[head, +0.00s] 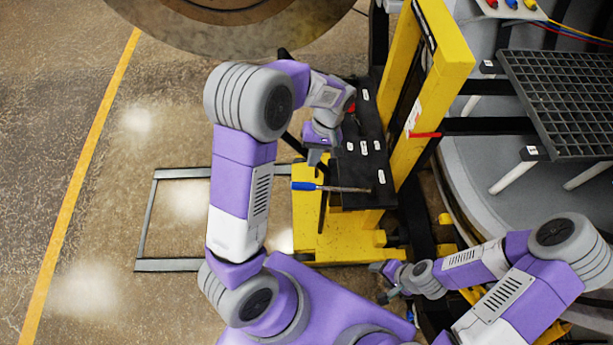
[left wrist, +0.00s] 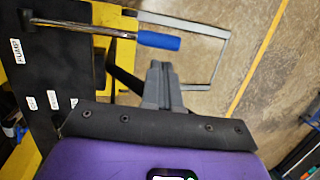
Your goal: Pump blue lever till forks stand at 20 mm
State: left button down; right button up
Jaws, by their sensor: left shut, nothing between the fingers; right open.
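The blue lever (head: 305,186) sticks out to the left from the black top of the yellow lift truck (head: 310,225). Its blue grip also shows in the left wrist view (left wrist: 158,40), with the label PUMP near its rod's base. My left gripper (head: 316,158) is shut and empty, just above the grip in the head view and apart from it; its fingers also show in the left wrist view (left wrist: 163,82). A black fork (head: 485,126) reaches right from the mast. A red pointer (head: 425,135) crosses the mast; its reading is too small to tell. My right gripper (head: 388,283) is open and empty.
A dark grating (head: 565,95) lies at the right by the forks. A large round metal door (head: 235,20) is at the top. A grey frame (head: 150,215) stands low on the left. The floor left of the yellow line (head: 85,170) is clear.

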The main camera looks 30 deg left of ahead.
aim_at(302, 182)
pick_arm(q)
jog(key=x, duration=0.8)
jog(key=shift+f+b, duration=0.15)
jog(key=shift+b, duration=0.25)
jog(key=shift+s, duration=0.1)
jog(key=shift+a+b+x, duration=0.15)
jog(key=shift+b+x, duration=0.3)
jog(key=shift+x, duration=0.25)
jog(key=shift+a+b+x, duration=0.15)
jog(key=shift+b+x, duration=0.3)
jog(key=shift+x, duration=0.3)
jog(key=shift+r, duration=0.25)
jog(key=shift+w+r+p, duration=0.25)
jog(key=shift+p, duration=0.15)
jog(key=p+v, duration=0.3)
jog(key=shift+a+r, duration=0.15)
jog(key=shift+r, duration=0.3)
jog(key=a+v, duration=0.1)
jog(key=v, duration=0.8)
jog(key=shift+s+r, duration=0.15)
jog(key=shift+r, duration=0.2)
